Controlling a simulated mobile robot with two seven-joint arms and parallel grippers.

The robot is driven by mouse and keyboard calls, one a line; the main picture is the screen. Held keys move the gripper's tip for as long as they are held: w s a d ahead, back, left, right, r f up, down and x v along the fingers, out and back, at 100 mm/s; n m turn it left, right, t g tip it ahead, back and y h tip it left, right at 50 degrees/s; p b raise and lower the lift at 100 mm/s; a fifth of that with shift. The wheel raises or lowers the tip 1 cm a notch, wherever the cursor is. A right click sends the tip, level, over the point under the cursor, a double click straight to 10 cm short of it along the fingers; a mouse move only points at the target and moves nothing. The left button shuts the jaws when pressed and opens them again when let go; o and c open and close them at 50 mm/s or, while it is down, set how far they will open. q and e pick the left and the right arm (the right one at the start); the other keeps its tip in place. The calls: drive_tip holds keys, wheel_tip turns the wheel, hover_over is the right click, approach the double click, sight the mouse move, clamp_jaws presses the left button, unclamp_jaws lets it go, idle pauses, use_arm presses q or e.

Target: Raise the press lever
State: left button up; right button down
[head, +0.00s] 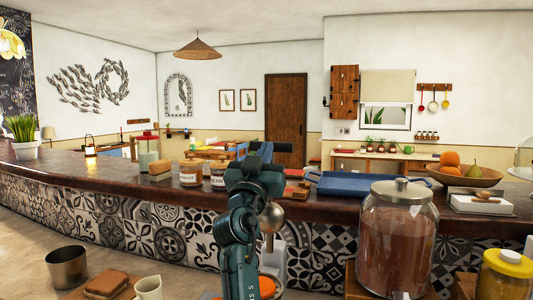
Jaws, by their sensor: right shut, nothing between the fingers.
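My right arm rises from the bottom centre, and my right gripper (268,150) is at its top, in front of the counter's back edge. The gripper is shut and empty. Just right of my forearm is a rounded metal part (271,218) on a thin stem, above a pale body with orange at its foot. It appears to be the press, partly hidden behind my arm. I cannot make out its lever clearly, nor whether the gripper touches it. My left gripper is not in view.
A large lidded glass jar (397,240) stands close on the right, with a yellow jar (505,275) beyond it. A metal cup (67,267) and a cream jug (148,288) are at lower left. The dark counter (100,168) behind carries a blue tray (368,183) and a fruit bowl (465,180).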

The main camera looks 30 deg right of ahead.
use_arm(q)
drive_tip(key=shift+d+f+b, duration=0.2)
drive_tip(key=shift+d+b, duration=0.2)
drive_tip(key=shift+b, duration=0.7)
use_arm(e)
drive_tip(key=shift+w+d+r, duration=0.1)
drive_tip(key=shift+w+d, duration=0.8)
drive_tip(key=shift+d, duration=0.15)
